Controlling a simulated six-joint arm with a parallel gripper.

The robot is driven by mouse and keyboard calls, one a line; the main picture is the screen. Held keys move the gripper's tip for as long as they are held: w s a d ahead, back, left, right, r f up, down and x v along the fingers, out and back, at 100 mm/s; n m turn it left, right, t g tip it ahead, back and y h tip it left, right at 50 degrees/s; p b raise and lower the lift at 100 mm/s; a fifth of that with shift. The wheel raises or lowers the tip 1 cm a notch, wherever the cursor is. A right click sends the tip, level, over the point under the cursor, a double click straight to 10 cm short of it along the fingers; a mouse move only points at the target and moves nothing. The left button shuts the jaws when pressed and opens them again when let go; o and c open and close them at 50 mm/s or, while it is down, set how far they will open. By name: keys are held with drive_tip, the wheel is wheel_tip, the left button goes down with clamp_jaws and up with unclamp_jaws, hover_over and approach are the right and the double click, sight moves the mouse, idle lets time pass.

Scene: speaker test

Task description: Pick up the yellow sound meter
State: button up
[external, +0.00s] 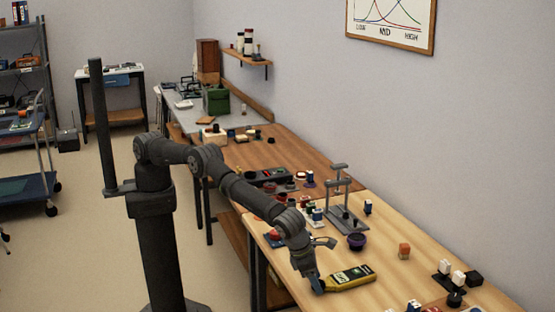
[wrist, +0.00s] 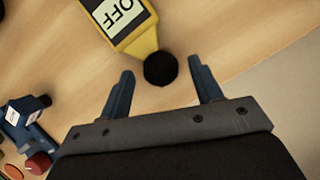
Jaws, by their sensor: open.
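The yellow sound meter (external: 350,278) lies on the light wooden bench near its front edge, in the external view. In the wrist view the sound meter (wrist: 143,43) shows its yellow body, a screen reading "OFF" and a round black tip. My gripper (external: 316,284) is low over the bench at the left end of the meter. In the wrist view my gripper (wrist: 165,82) has its two blue fingers apart, with the black tip just beyond and between the fingertips. I see nothing held between them.
A blue device (wrist: 24,122) is left of my fingers. Bare wood surrounds the meter.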

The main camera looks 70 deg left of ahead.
drive_tip(key=c, duration=1.2)
drive_tip(key=shift+r, duration=0.1)
